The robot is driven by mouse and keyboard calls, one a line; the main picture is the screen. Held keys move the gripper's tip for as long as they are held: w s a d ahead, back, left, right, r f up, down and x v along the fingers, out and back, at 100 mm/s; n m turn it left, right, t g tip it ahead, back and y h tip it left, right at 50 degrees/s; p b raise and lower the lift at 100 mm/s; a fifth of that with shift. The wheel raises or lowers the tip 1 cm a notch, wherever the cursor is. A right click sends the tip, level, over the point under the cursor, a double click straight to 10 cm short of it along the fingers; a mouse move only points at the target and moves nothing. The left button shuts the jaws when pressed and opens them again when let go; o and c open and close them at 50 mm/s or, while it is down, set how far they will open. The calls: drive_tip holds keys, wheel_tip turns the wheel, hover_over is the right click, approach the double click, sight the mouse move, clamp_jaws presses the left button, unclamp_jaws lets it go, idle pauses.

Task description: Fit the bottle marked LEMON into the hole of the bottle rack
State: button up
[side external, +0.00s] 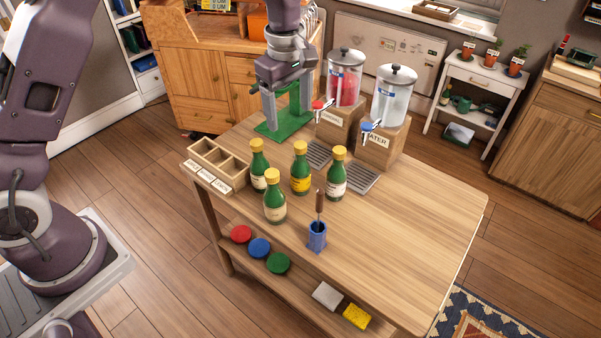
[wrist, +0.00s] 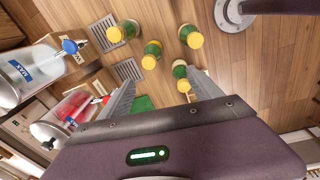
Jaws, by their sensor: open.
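Several green bottles with yellow caps stand upright on the wooden table. One has a bright yellow label (side external: 300,184); the others, at the left (side external: 258,176), front (side external: 274,210) and right (side external: 336,186), have pale labels. I cannot read LEMON on any of them. The wooden bottle rack (side external: 240,183) at the table's left corner has empty square holes with name cards along its front, too small to read surely. My gripper (side external: 288,120) is open and empty, above the table behind the bottles. In the wrist view the left bottle (wrist: 181,74) shows beyond the fingertips, nearer the right finger.
A green stand (side external: 296,108) is close behind my gripper. Two drink dispensers (side external: 344,80) (side external: 394,98) stand at the back right, with drip trays in front. A blue holder (side external: 317,236) with an upright tool stands at the front edge. The table's right side is clear.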

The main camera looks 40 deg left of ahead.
sight(303, 145)
drive_tip(key=w+f+n, duration=0.1)
drive_tip(key=f, duration=0.3)
drive_tip(key=w+f+n, duration=0.1)
drive_tip(key=f, duration=0.3)
drive_tip(key=w+f+n+g+y, duration=0.1)
drive_tip(key=f, duration=0.3)
drive_tip(key=shift+w+d+n, duration=0.3)
drive_tip(key=shift+w+d, duration=0.05)
drive_tip(key=f, duration=0.5)
drive_tip(key=a+f, duration=0.1)
drive_tip(key=f, duration=0.1)
drive_tip(key=shift+s+f, duration=0.1)
drive_tip(key=shift+f, duration=0.2)
drive_tip(key=shift+r, duration=0.1)
clamp_jaws()
